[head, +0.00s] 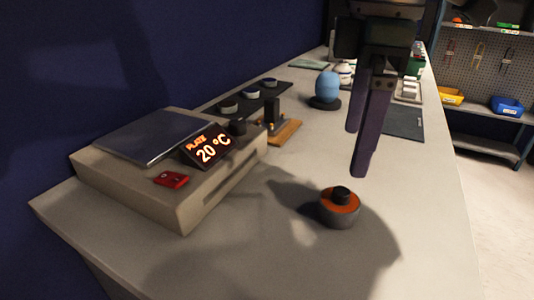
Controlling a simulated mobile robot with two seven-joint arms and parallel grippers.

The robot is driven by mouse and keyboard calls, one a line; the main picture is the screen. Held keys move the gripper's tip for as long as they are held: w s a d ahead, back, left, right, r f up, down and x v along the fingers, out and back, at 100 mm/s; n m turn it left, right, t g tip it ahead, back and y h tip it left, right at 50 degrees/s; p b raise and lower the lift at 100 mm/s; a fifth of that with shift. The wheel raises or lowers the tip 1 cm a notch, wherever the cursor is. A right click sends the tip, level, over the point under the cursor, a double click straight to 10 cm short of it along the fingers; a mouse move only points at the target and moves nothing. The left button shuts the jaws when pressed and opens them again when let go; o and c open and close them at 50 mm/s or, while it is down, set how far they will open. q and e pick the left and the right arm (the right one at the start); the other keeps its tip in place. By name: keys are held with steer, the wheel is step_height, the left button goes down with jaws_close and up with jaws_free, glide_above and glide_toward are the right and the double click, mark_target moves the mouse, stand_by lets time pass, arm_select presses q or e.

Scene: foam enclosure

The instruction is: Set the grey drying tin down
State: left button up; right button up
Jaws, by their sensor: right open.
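A round grey tin (340,216) with an orange top and a black knob stands upright on the pale bench (250,255), near its front middle. I take it to be the grey drying tin. My right gripper (357,152) comes down from the top of the head view, with two dark fingers apart and nothing between them. Its fingertips are above the tin in the picture and look clear of it. My left gripper is not in view.
A beige hot plate (215,190) with a "PLATE 20 °C" display and red switch stands left. Behind are a wooden stand (283,131), a dark tray (247,103) with small round items, a blue egg-shaped object (327,86) and a dark mat (404,122).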

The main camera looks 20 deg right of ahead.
mark_target(342, 191)
steer(key=shift+w+f+n+g, duration=0.1)
steer(key=shift+w+n+g, duration=0.15)
steer(key=shift+n, duration=0.65)
step_height(342, 191, down, 10)
steer(key=shift+r+b, duration=0.1)
steer(key=shift+b, duration=0.5)
